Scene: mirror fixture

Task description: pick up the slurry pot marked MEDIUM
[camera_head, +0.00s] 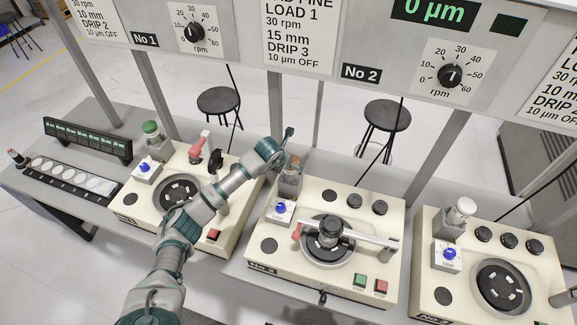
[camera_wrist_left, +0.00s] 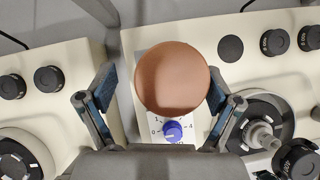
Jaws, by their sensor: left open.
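A slurry pot with a brown lid (camera_head: 292,166) stands at the back left of the middle machine. Its round brown top (camera_wrist_left: 172,82) fills the middle of the left wrist view. Other pots stand on the left machine, with a green lid (camera_head: 151,130), and on the right machine, with a pale lid (camera_head: 462,208). No MEDIUM marking is readable on any pot. My left gripper (camera_head: 284,150) is open at the brown-lidded pot. In the left wrist view its fingers (camera_wrist_left: 160,90) stand either side of the lid; I cannot tell whether they touch it. My right gripper is not in view.
A blue-knobbed dial box (camera_head: 281,209) sits just in front of the brown-lidded pot. The middle machine also carries a polishing plate with an arm (camera_head: 350,234) across it and several black knobs. A sign panel (camera_head: 350,72) hangs above the bench. Stools (camera_head: 387,116) stand behind.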

